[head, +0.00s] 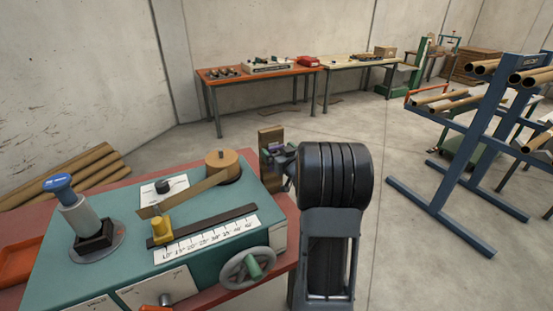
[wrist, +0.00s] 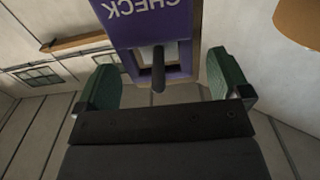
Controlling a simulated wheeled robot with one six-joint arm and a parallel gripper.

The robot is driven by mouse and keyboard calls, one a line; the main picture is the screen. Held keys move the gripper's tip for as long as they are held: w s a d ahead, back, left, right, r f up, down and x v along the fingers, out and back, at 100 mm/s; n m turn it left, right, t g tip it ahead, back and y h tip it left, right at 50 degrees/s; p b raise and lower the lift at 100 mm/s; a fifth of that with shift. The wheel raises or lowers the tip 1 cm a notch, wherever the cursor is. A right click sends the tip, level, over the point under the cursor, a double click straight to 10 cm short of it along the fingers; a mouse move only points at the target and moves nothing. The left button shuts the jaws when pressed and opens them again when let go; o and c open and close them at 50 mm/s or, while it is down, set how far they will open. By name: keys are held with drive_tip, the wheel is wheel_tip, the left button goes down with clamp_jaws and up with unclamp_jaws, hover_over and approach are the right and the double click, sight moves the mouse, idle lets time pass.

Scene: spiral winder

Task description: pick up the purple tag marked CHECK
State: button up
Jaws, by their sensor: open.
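The purple tag (wrist: 150,22) shows at the top of the wrist view, its white CHECK lettering upside down and cut by the frame edge. Its lower part has an opening, and a dark peg (wrist: 158,70) shows in front of it. My gripper (wrist: 163,66) is open, with one green-padded finger on each side of the tag's lower end. The tag is between or just beyond the fingertips; I cannot tell whether they touch. In the head view, a small purple patch (head: 276,147) shows by my gripper, largely hidden by my arm.
A teal winder (head: 120,205) with a handwheel (head: 248,267) and a brown roll (head: 222,166) stands on a red bench at left. A blue rack (head: 470,150) with tubes stands at right. An orange-topped table (head: 257,75) is at the back. Floor between is mostly clear.

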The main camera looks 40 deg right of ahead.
drive_tip(key=shift+w+d, duration=0.15)
drive_tip(key=shift+w, duration=0.7)
drive_tip(key=c, duration=1)
drive_tip(key=shift+r, duration=0.1)
